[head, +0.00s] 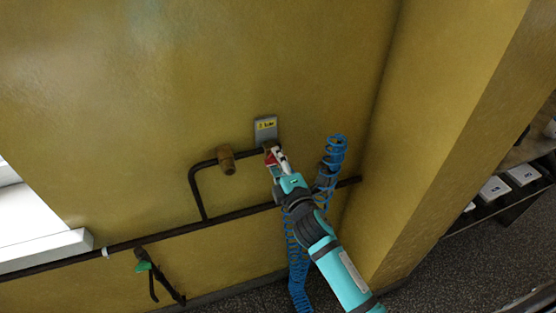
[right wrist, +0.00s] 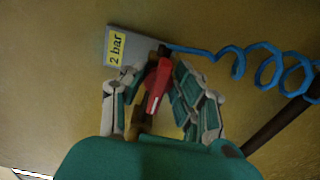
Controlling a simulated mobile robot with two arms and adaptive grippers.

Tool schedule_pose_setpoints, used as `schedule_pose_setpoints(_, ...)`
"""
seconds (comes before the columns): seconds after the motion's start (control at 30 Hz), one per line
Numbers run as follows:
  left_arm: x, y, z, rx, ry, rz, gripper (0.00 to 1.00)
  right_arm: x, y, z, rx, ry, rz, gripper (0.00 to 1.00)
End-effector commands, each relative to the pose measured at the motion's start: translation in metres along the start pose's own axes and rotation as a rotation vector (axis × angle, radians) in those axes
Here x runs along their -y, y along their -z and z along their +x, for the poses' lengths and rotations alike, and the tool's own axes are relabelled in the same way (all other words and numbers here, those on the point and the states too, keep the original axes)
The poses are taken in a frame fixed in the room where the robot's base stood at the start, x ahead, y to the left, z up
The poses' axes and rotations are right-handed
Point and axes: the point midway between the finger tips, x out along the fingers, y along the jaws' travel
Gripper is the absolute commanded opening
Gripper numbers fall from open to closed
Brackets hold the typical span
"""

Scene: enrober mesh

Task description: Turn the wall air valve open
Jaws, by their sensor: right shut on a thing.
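The wall air valve is at the end of a dark pipe, below a grey wall plate with a yellow label (head: 265,129). In the right wrist view the label on the plate (right wrist: 117,47) reads "2 bar". The valve's red handle (right wrist: 157,88) lies between the fingers of my right gripper (right wrist: 162,95), which is shut on it. In the head view the right gripper (head: 276,160) covers most of the valve, and only a bit of red shows. How far the handle is turned is hard to tell. My left gripper is not in view.
A coiled blue hose (head: 335,155) hangs just right of my right gripper. A brass fitting (head: 226,160) sits on the pipe (head: 192,185) to the left. A lower fitting with a green part (head: 143,266) is at bottom left. A wall corner stands to the right.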

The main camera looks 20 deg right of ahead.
Motion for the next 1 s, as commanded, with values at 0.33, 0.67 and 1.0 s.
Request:
schedule_pose_setpoints(0.33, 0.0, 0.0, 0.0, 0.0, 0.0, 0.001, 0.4, 0.001, 0.0, 0.0, 0.0, 0.001, 0.028, 0.0)
schedule_pose_setpoints(0.67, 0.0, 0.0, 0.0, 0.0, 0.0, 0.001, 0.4, 0.001, 0.0, 0.0, 0.001, 0.002, 0.026, 0.35)
schedule_pose_setpoints(1.0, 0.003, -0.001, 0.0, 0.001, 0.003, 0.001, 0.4, 0.002, 0.0, -0.012, 0.0, 0.002, 0.026, 0.35)
